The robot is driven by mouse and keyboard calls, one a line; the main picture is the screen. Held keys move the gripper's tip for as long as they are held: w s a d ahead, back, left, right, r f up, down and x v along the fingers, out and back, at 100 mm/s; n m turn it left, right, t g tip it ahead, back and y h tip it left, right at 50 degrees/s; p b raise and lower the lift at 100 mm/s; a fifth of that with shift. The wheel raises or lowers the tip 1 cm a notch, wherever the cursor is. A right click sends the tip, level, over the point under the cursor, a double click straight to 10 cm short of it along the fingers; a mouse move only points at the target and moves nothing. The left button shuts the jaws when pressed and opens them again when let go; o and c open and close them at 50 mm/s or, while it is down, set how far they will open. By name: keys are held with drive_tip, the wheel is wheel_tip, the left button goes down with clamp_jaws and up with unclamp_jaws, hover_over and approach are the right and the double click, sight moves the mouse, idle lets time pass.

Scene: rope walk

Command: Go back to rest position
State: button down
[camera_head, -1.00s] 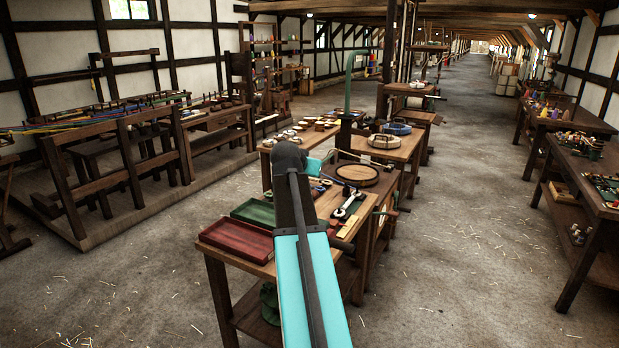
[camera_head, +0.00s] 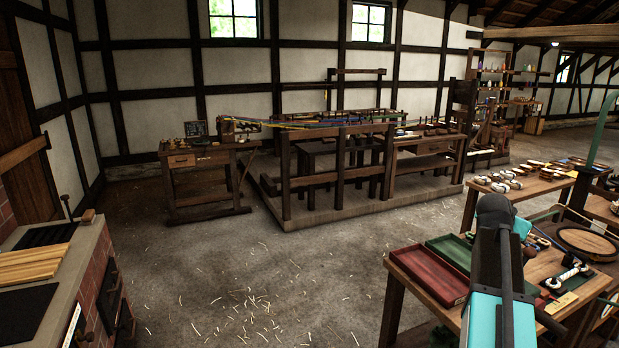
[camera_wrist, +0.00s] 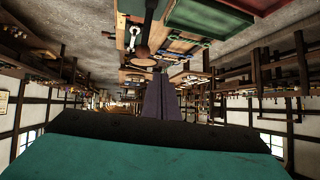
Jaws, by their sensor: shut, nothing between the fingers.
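My gripper (camera_wrist: 162,98) shows in the wrist view as two dark fingers held together, with nothing between them. The wrist picture is upside down. My teal and black arm reaches out from the lower right of the head view, over the workbench (camera_head: 392,310). In the head view the arm's dark joint hides most of what lies beyond it, and I cannot make out the fingers there.
A red tray (camera_head: 430,276) and a green tray (camera_head: 451,252) lie on the workbench beside my arm. A brick stove (camera_head: 92,262) stands at the left. A wooden frame on a platform (camera_head: 345,207) stands at the back. The straw-strewn floor between is clear.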

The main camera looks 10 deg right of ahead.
drive_tip(key=w+a+f+n+y, duration=0.1)
drive_tip(key=w+a+f+y, duration=0.15)
drive_tip(key=a+f, duration=0.65)
drive_tip(key=w+a+f+n+y, duration=0.15)
drive_tip(key=w+a+f, duration=0.25)
drive_tip(key=f, duration=0.8)
drive_tip(key=s+a+f+n+g+y, duration=0.1)
drive_tip(key=s+a+f+g, duration=0.15)
drive_tip(key=a+f, duration=0.7)
drive_tip(key=s+a+f+n+g+y, duration=0.1)
drive_tip(key=s+a+f+n, duration=0.15)
drive_tip(key=a+f, duration=0.75)
drive_tip(key=s+a+f+n+g+y, duration=0.1)
drive_tip(key=s+a+f+g, duration=0.1)
drive_tip(key=s+a+f, duration=0.6)
drive_tip(key=s+a+f+n+g+y, duration=0.15)
drive_tip(key=s+a+f, duration=0.25)
drive_tip(key=s+f, duration=0.7)
drive_tip(key=s+a+f+n+g, duration=0.2)
drive_tip(key=s+a, duration=0.2)
drive_tip(key=s, duration=0.5)
drive_tip(key=s+a+f+n+g+y, duration=0.1)
drive_tip(key=s+a+f+n+g, duration=0.1)
drive_tip(key=s, duration=0.7)
drive_tip(key=shift+a+f+n, duration=0.45)
drive_tip(key=shift+a+f, duration=0.3)
drive_tip(key=shift+a, duration=0.35)
